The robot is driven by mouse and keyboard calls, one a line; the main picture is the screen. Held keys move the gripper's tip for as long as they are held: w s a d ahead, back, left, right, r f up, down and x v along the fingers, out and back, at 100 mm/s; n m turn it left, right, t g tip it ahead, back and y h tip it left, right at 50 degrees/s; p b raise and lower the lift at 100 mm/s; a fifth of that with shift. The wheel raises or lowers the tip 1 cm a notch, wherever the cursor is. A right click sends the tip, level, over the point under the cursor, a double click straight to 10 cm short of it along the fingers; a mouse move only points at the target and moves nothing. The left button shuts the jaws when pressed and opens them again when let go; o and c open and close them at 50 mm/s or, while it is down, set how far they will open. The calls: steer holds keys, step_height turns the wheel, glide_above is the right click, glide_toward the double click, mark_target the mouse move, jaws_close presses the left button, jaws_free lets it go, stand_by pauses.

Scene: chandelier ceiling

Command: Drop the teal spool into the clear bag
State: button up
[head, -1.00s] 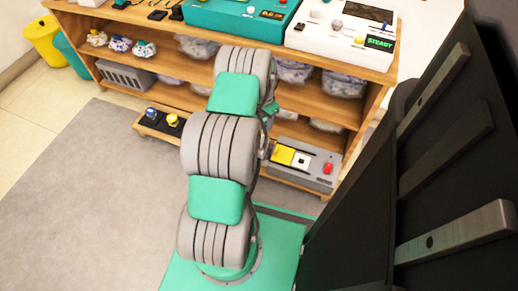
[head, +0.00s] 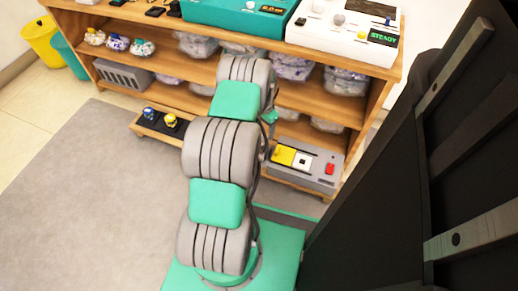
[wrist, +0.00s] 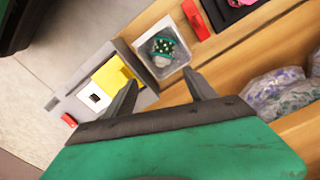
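My gripper (wrist: 160,77) is open in the wrist view, with two dark fingers apart and nothing visible between them. Just beyond the fingertips is a small pale, clear-looking open container (wrist: 144,52). A teal-green piece with light dots (wrist: 164,42) lies in it; I cannot tell whether it is the teal spool. Several clear bags (head: 293,68) with pale contents sit on the shelf in the head view. Bags also show at the right of the wrist view (wrist: 275,90). In the head view my arm hides the gripper.
A wooden shelf unit (head: 130,50) stands ahead, with teal and white devices on top. A grey box with yellow, white and red parts (head: 315,170) sits low at its right. Small wrapped bundles (head: 117,43) lie on the shelf at left. Grey floor (head: 85,185) at left is clear.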

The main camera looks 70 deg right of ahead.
steer(key=shift+o, duration=0.7)
step_height(320, 180, up, 8)
steer(key=p, duration=0.3)
steer(key=shift+f, duration=0.1)
